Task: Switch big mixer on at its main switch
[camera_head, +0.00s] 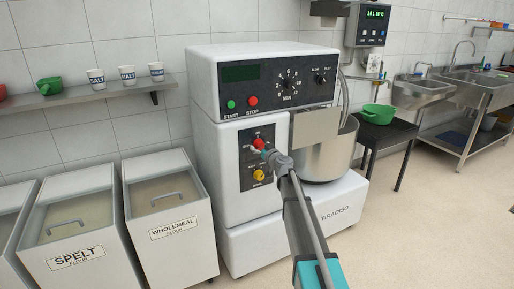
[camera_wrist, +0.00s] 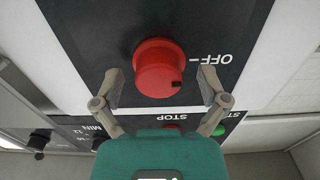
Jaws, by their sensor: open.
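The big mixer (camera_head: 215,150) is a white machine with a steel bowl (camera_head: 325,150). My gripper (camera_wrist: 160,84) is open, with one finger on each side of the red knob. Whether the fingers touch it is unclear. In the head view my gripper (camera_head: 266,153) partly covers the panel.
The mixer's upper panel has a green start button (camera_head: 231,104), a red stop button (camera_head: 253,101) and a minute dial (camera_head: 287,83). Flour bins (camera_head: 170,228) stand to the left. A black table (camera_head: 391,132) with a green bowl (camera_head: 378,113) stands to the right. Floor at front right is clear.

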